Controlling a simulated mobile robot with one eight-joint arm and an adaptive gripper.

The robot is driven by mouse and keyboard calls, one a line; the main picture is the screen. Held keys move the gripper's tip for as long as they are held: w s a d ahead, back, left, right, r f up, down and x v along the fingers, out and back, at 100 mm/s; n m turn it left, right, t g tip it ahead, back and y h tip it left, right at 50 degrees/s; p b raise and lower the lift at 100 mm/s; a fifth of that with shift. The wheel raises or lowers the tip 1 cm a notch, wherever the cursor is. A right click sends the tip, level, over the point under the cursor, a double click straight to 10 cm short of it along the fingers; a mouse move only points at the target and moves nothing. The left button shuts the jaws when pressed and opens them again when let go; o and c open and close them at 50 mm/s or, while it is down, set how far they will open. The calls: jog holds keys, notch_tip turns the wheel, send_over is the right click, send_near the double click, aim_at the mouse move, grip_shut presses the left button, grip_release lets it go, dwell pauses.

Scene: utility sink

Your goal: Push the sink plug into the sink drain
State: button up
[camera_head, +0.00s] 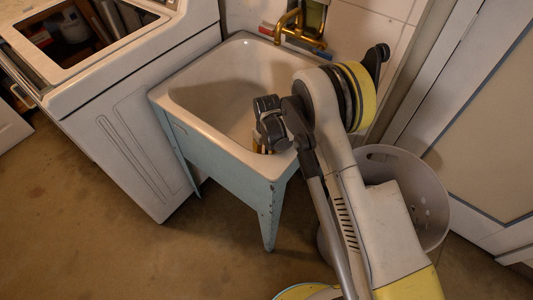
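The white utility sink (205,97) stands on a pale blue frame in the upper middle of the view. My arm reaches up from the lower right. My gripper (260,147) hangs from the dark wrist over the right front part of the basin. Only a small brass-coloured bit shows under the wrist, and I cannot tell whether it is a finger or a held thing. The fingertips are hidden. I cannot make out the sink plug or the drain; my wrist and arm cover part of the basin.
A brass faucet (292,28) is on the wall behind the sink. A white washing machine (125,125) with an open lid stands close on the left. A pale perforated bin (410,185) stands on the right, partly behind my arm. The brown floor (110,245) in front is clear.

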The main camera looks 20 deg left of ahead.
jog(key=shift+s+d+f, duration=0.15)
jog(key=shift+f, duration=0.35)
jog(key=shift+s+d+f, duration=0.1)
jog(key=shift+d+f, duration=0.05)
jog(key=shift+f, duration=0.3)
jog(key=r, duration=1)
jog(key=shift+w+a, duration=0.15)
jog(key=shift+a, duration=0.05)
jog(key=shift+p, duration=0.3)
